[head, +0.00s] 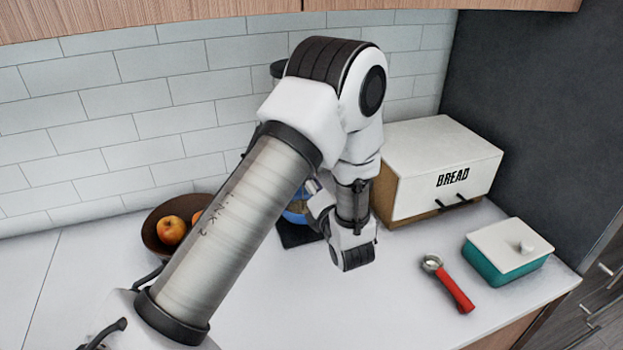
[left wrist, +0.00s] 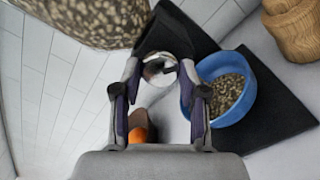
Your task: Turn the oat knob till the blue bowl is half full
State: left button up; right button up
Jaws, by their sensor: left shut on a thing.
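In the left wrist view my left gripper (left wrist: 158,76) is shut on the silvery round oat knob (left wrist: 159,62), one finger on each side. The clear oat container (left wrist: 85,18) fills the upper left and holds oats. The blue bowl (left wrist: 238,108) stands beside the gripper on a black base. Oats (left wrist: 228,88) lie in it below the rim, with blue inner wall showing above them. In the head view my arm covers most of the dispenser, and only part of the blue bowl (head: 294,217) shows. My right gripper is in neither view.
A brown fruit bowl (head: 152,246) stands left of my arm. A white bread box (head: 425,165), a teal dish with a white lid (head: 500,268) and a red-handled tool (head: 455,290) are on the right. The front middle counter is clear.

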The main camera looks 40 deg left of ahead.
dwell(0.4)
pick_arm(q)
jog(key=o, duration=1.1)
jog(key=shift+o, duration=0.2)
jog(key=v, duration=0.7)
jog(key=shift+d, duration=0.25)
